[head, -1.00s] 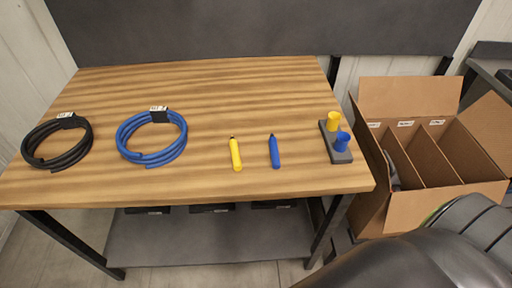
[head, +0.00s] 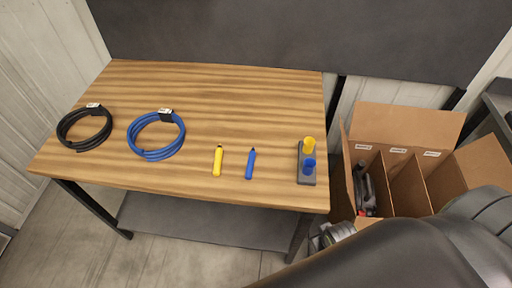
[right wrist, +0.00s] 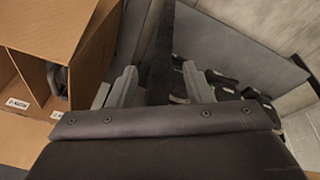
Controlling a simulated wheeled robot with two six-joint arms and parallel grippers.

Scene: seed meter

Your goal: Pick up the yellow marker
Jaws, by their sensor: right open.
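The yellow marker (head: 217,161) lies on the wooden table (head: 230,100) near its front edge. A blue marker (head: 250,163) lies just to its right. In the right wrist view my right gripper (right wrist: 160,85) is open and empty, with its two grey fingers apart and no marker between them. In the head view only my dark right arm shows at the lower right, well away from the markers. My left gripper is in neither view.
A grey holder (head: 306,178) with a yellow and a blue cup stands at the table's right end. A black cable coil (head: 66,130) and a blue cable coil (head: 178,140) lie at left. A divided cardboard box (head: 410,120) stands right of the table.

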